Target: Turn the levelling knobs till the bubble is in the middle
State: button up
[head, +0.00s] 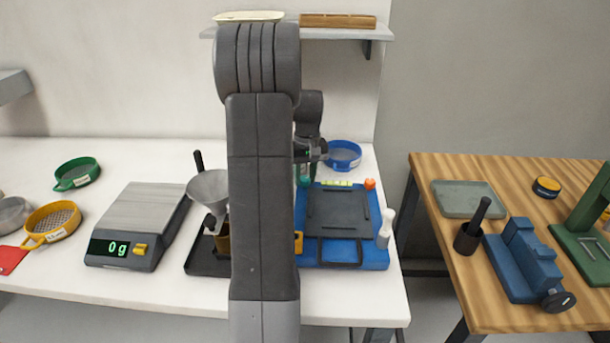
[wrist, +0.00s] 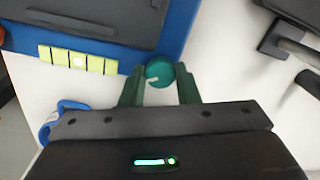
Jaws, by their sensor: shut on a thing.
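My gripper (wrist: 160,82) is shut on the teal levelling knob (wrist: 158,72), with one green finger on each side of it. In the head view my arm hides much of the gripper, and the teal knob (head: 304,181) shows just below it. The yellow-green bubble vial (wrist: 97,63) lies along the edge of the blue base (wrist: 180,25). Its pale bubble (wrist: 78,61) appears in the middle segment, between the inner marks. The vial also shows in the head view (head: 337,183). The orange-red knob (head: 370,184) stands at the other corner, with no gripper on it.
A blue sieve (head: 344,154) stands behind the base. A white bottle-like item (head: 386,228) stands at its right. A funnel (head: 209,190) and a scale (head: 138,228) reading 0 g are to the left. A wooden table (head: 500,270) stands right, across a gap.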

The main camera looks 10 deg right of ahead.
aim_at(307, 178)
jog(key=o, duration=1)
jog(key=r, duration=1.4)
jog(key=shift+d, duration=0.3)
jog(key=shift+f, duration=0.1)
jog(key=f, duration=1.3)
jog(key=shift+a+f, duration=0.3)
jog(key=shift+f, duration=0.1)
jog(key=shift+r, duration=0.1)
